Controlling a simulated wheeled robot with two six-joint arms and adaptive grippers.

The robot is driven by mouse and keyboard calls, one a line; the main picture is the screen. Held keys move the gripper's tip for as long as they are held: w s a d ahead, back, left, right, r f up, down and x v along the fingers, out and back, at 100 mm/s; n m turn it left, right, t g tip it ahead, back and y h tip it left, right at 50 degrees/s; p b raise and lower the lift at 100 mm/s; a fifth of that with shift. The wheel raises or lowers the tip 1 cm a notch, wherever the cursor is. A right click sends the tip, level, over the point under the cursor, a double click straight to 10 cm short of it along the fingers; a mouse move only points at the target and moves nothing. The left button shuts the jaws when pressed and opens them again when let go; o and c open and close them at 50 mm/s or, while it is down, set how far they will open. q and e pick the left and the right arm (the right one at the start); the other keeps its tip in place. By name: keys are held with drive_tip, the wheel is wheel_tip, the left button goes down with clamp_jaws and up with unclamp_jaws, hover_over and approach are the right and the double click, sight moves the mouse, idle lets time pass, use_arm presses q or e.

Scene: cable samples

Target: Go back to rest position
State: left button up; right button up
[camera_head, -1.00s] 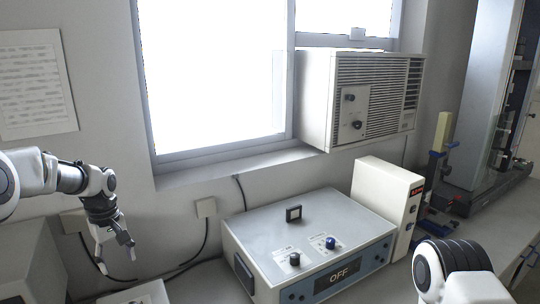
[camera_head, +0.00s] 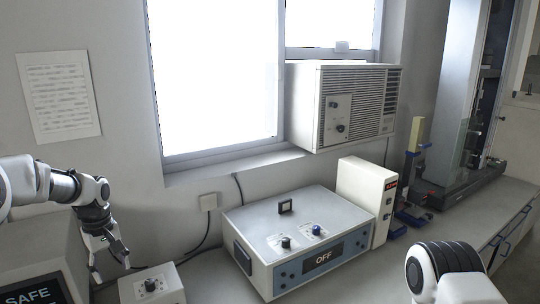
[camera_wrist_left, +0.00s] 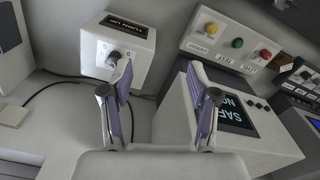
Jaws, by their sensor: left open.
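My left gripper (camera_head: 110,266) hangs at the lower left of the head view, fingers pointing down and spread apart. In the left wrist view the two purple-padded fingers (camera_wrist_left: 160,92) are apart with nothing held between them. A white box with a dark knob (camera_wrist_left: 120,50) stands beyond the fingers; it also shows in the head view (camera_head: 152,286), just right of the gripper. My right arm (camera_head: 447,274) shows as a white and black link at the lower right; its gripper is out of frame.
A console with a SAFE screen (camera_wrist_left: 237,112) stands close on the right of the left fingers, with a button panel (camera_wrist_left: 232,41) behind it. A large box reading OFF (camera_head: 300,232) sits mid-bench. A wall air unit (camera_head: 345,104) hangs above.

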use_arm(q)
drive_tip(key=s+d+f+m, duration=0.2)
drive_tip(key=s+d+f, duration=0.15)
drive_tip(key=f, duration=0.35)
drive_tip(key=s+d+f+m, duration=0.1)
drive_tip(key=s+d+f, duration=0.25)
drive_tip(key=f, duration=0.45)
drive_tip(key=s+d+f+m, duration=0.2)
drive_tip(key=s+f, duration=0.3)
drive_tip(key=f, duration=0.2)
drive_tip(key=s+d+f+m, duration=0.2)
drive_tip(key=s, duration=0.7)
drive_tip(key=s+d+f+m, duration=0.1)
drive_tip(key=s+f, duration=0.2)
drive_tip(key=s, duration=0.5)
drive_tip(key=s+d+f+m, duration=0.2)
drive_tip(key=s, duration=0.7)
wheel_tip(320, 180, down, 13)
drive_tip(key=w+b, duration=0.1)
drive_tip(key=b, duration=1.1)
drive_tip(key=shift+w+a+r+b, duration=0.15)
drive_tip(key=shift+w+b, duration=0.1)
drive_tip(key=shift+b, duration=0.05)
use_arm(e)
wheel_tip(320, 180, down, 13)
drive_tip(key=shift+w+r, duration=0.2)
drive_tip(key=shift+w, duration=0.25)
